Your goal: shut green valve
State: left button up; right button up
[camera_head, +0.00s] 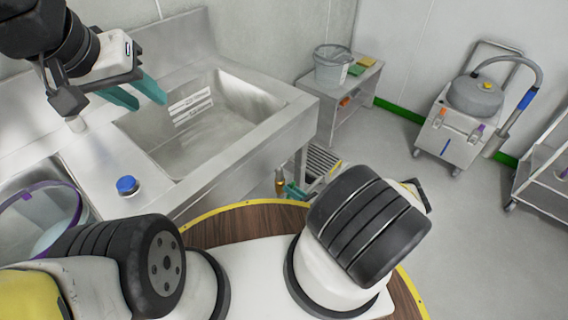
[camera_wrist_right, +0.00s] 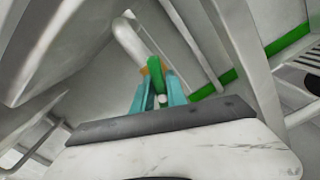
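The green valve (camera_wrist_right: 157,75) has a green lever on an orange-brass body and sits on a pale pipe in the right wrist view. My right gripper (camera_wrist_right: 160,90) has its teal fingers on either side of the lever. I cannot tell whether they press on it. In the head view, the right gripper (camera_head: 293,190) is low beside the sink stand, mostly hidden by my arm, near a small brass-coloured part of the valve (camera_head: 279,182). My left gripper (camera_head: 139,95) is open and empty above the sink's left side.
The steel sink (camera_head: 215,125) fills the left, with a blue-capped item (camera_head: 127,185) on its ledge and a clear bucket (camera_head: 40,218) nearby. A side table (camera_head: 345,105) carries a grey bucket (camera_head: 332,66). A wheeled machine (camera_head: 470,105) stands back right. The floor between is clear.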

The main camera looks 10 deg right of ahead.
grip_shut()
jog(key=shift+m, duration=0.3)
jog(key=m, duration=0.5)
jog(key=shift+w+d+f+m, duration=0.15)
jog(key=shift+d+f+m, duration=0.1)
jog(key=shift+f+m, duration=0.05)
jog(key=m, duration=0.3)
jog(key=shift+f, duration=0.2)
jog(key=shift+d+f+m, duration=0.1)
jog(key=shift+f+m, duration=0.1)
jog(key=shift+m, duration=1.6)
jog(key=o, duration=0.7)
grip_release()
